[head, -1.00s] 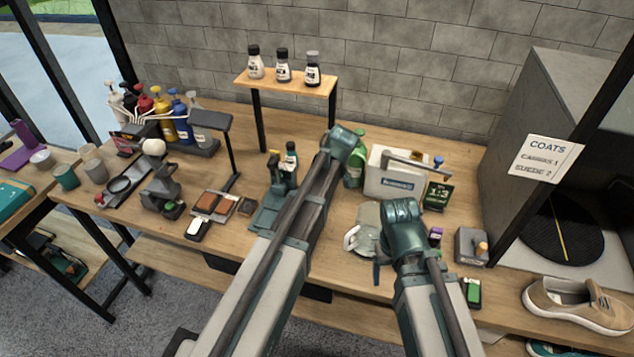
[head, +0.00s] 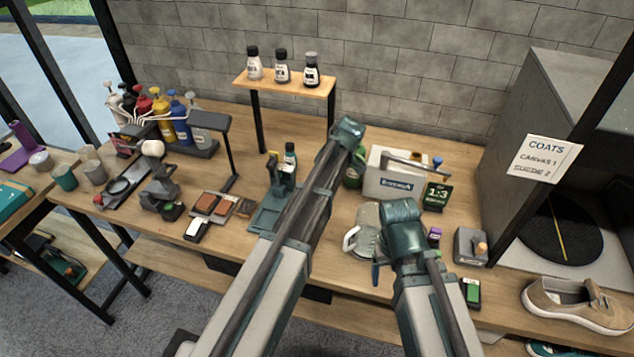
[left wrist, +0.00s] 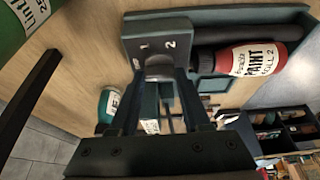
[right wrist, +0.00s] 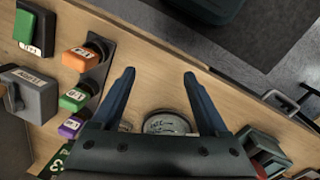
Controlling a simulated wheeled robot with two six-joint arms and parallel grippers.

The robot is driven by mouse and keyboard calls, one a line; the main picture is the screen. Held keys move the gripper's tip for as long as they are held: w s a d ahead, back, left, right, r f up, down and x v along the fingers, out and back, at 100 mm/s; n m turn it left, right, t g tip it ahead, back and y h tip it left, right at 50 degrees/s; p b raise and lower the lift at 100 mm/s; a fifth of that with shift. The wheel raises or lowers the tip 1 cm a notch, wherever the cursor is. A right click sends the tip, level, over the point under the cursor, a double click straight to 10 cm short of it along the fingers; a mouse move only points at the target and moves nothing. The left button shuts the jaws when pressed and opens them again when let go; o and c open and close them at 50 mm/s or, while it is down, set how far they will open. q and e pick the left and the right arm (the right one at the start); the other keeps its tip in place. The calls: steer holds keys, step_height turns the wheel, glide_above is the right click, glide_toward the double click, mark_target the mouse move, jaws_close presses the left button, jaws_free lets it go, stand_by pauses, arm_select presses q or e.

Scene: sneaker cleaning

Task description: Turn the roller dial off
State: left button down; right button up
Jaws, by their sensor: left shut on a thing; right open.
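The roller dial shows in the left wrist view as a grey block (left wrist: 143,40) marked 1 and 2, with a round knob (left wrist: 158,66) at its lower edge. My left gripper (left wrist: 160,76) is shut on this knob; its fingers partly cover it, so I cannot read the pointer's exact setting. A dark roller-like bar (left wrist: 265,24) runs right from the block. My right gripper (right wrist: 160,76) is open and empty above the table, near a pale jug (head: 366,218).
A red paint bottle (left wrist: 250,58) lies close beside the dial block in the left wrist view. A white box (head: 392,182) and a green ratio sign (head: 437,196) stand near my right arm. A grey switch box (head: 469,246) and a tan shoe (head: 575,305) are at the right.

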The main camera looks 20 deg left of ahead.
stand_by(0.3)
arm_select(q)
steer(key=shift+c, duration=1.8)
jaws_free()
steer(key=shift+r, duration=0.1)
steer(key=shift+p+v, duration=0.85)
steer(key=shift+p, duration=0.1)
arm_select(e)
steer(key=shift+r, duration=0.9)
arm_select(q)
steer(key=p+v, duration=1.1)
steer(key=v, duration=0.1)
arm_select(e)
step_height(320, 180, up, 11)
arm_select(q)
steer(key=shift+s, duration=0.15)
arm_select(e)
steer(key=shift+f, duration=0.1)
